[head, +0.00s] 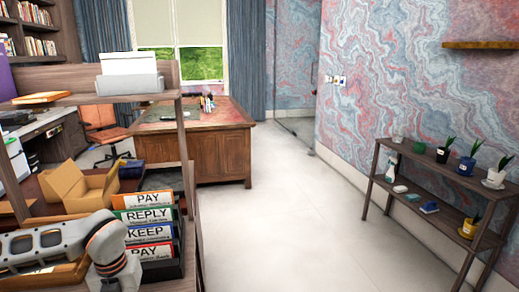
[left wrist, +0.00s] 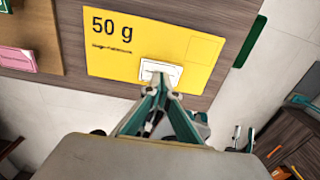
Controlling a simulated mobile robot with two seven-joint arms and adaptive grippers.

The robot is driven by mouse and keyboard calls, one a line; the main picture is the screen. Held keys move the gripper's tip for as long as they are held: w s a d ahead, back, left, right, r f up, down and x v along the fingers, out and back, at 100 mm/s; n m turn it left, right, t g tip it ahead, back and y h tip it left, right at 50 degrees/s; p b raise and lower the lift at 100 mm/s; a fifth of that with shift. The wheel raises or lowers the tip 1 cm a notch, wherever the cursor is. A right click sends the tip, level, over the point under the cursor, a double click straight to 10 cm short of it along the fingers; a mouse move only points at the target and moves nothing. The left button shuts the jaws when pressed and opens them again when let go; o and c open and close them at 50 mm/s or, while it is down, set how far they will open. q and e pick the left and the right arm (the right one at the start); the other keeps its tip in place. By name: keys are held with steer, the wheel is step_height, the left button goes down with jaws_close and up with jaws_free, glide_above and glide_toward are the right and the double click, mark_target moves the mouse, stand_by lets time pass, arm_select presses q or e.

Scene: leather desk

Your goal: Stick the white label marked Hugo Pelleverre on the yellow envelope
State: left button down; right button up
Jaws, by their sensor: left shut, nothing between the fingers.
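The yellow envelope (left wrist: 128,56) lies flat on a wooden surface in the left wrist view, with "50 g" and a smaller line of print at its left. It has an outlined box at its upper right. The white label (left wrist: 161,70) shows over the envelope's lower middle, right at my fingertips; its print is too small to read. I cannot tell whether it lies flat on the envelope. My left gripper (left wrist: 159,84) is shut with nothing between its fingers, its tips at the label's lower edge. Neither gripper nor the envelope is clear in the head view. My right gripper is not in view.
In the head view, a rack of PAY, REPLY and KEEP cards (head: 147,216) and an open cardboard box (head: 80,187) stand at left. A plant shelf (head: 434,194) stands at right. The middle floor is clear.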

arm_select(q)
steer(key=shift+f+b, duration=0.35)
steer(key=shift+f, duration=0.65)
stand_by(0.8)
steer(key=shift+r+p, duration=1.6)
steer(key=shift+r, duration=0.4)
steer(key=shift+r+p, duration=1.2)
steer(key=shift+r, duration=0.35)
